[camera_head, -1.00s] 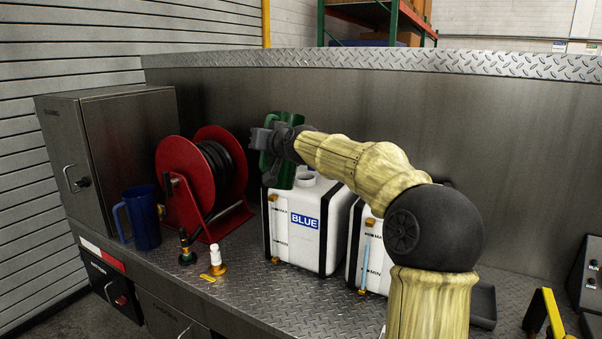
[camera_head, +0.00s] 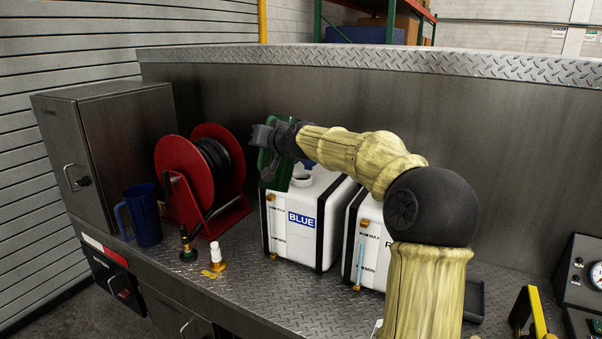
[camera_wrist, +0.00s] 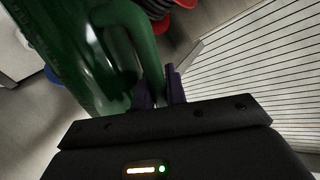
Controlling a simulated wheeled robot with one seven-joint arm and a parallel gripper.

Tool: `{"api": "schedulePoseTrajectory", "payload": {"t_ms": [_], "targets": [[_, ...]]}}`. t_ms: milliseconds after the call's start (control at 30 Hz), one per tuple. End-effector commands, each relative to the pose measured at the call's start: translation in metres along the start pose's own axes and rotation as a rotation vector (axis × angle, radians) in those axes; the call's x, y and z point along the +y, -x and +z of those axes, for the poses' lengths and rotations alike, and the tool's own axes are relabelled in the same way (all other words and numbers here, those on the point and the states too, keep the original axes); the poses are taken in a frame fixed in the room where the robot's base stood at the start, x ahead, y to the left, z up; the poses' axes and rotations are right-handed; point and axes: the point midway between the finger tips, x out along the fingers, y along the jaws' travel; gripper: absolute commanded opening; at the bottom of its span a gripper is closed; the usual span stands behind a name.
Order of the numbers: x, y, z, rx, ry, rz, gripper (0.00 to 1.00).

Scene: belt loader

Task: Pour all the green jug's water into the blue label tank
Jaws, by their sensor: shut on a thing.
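The green jug (camera_head: 277,170) is tilted above the left part of the blue label tank (camera_head: 301,239), close to its open filler neck (camera_head: 301,180). My gripper (camera_head: 268,137) is shut on the jug's handle; the jug and handle also show large in the wrist view (camera_wrist: 95,60). The tank is white with a BLUE label. The jug's mouth and any water stream cannot be made out. A second white tank (camera_head: 371,250) stands to the right, partly hidden by my arm.
A red hose reel (camera_head: 183,170), a blue jug (camera_head: 142,216) and a steel cabinet (camera_head: 108,150) stand on the left. A gauge panel (camera_head: 585,275) is at the far right.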

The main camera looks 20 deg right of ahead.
Motion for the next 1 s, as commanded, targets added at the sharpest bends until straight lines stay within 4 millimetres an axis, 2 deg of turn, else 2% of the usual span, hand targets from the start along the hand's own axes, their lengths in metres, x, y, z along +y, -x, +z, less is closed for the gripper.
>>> {"api": "schedulePoseTrajectory", "payload": {"t_ms": [33, 1000], "targets": [[-0.002, 0.001, -0.005, -0.001, -0.006, 0.000, 0.00], [0.005, -0.003, -0.017, -0.089, -0.137, -0.001, 0.00]]}}
